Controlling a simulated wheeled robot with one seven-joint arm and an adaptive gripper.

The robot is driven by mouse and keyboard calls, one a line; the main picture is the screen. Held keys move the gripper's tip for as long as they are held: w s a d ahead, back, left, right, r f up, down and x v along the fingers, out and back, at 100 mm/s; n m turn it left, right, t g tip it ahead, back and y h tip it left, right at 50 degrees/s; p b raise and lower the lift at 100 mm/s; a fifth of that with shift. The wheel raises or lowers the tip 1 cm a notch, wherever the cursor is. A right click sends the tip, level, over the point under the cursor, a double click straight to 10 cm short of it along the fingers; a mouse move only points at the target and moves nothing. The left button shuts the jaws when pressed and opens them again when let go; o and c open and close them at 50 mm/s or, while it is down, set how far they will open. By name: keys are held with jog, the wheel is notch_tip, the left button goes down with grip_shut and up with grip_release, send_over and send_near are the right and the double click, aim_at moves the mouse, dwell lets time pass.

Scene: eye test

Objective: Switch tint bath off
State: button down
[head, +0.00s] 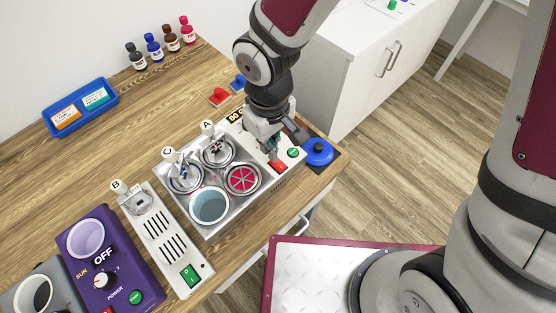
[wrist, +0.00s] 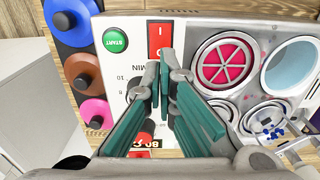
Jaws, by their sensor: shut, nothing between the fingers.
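The tint bath (head: 208,238) is a pale metal box with several round wells, near the table's right front edge. Its red rocker switch (head: 279,167) is on the right panel beside a green START button (head: 293,153). In the wrist view the red switch (wrist: 159,37) shows a white bar mark; I cannot tell which side is pressed. My gripper (head: 269,153) is shut and empty over the panel, close to the switch. In the wrist view the green-padded fingertips (wrist: 162,72) are just below the switch; contact is unclear. The fingers partly cover the dial markings.
Left of the bath stand a white unit (head: 163,232) with a green switch and a purple heater (head: 125,270) reading OFF. A blue round piece (head: 318,150) is right of the bath. Small bottles (head: 154,47) and a blue tray (head: 54,128) are behind.

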jog(key=shift+f+b, duration=0.7)
jog(key=shift+f, duration=0.3)
dwell(0.4)
notch_tip(320, 180, up, 7)
jog(key=p, duration=0.5)
dwell(0.4)
dwell(0.5)
jog(key=w+d+r+m+t, duration=0.1)
jog(key=d+r+m+t, duration=0.3)
jog(key=d+r, duration=1.05)
jog(key=s+d+r+m+t, duration=0.1)
jog(key=s+d+r+m, duration=0.4)
jog(key=s+d+r, duration=0.4)
jog(key=shift+s+r+m+t, duration=0.15)
jog(key=shift+r+m+t, duration=0.15)
jog(key=shift+r, duration=0.1)
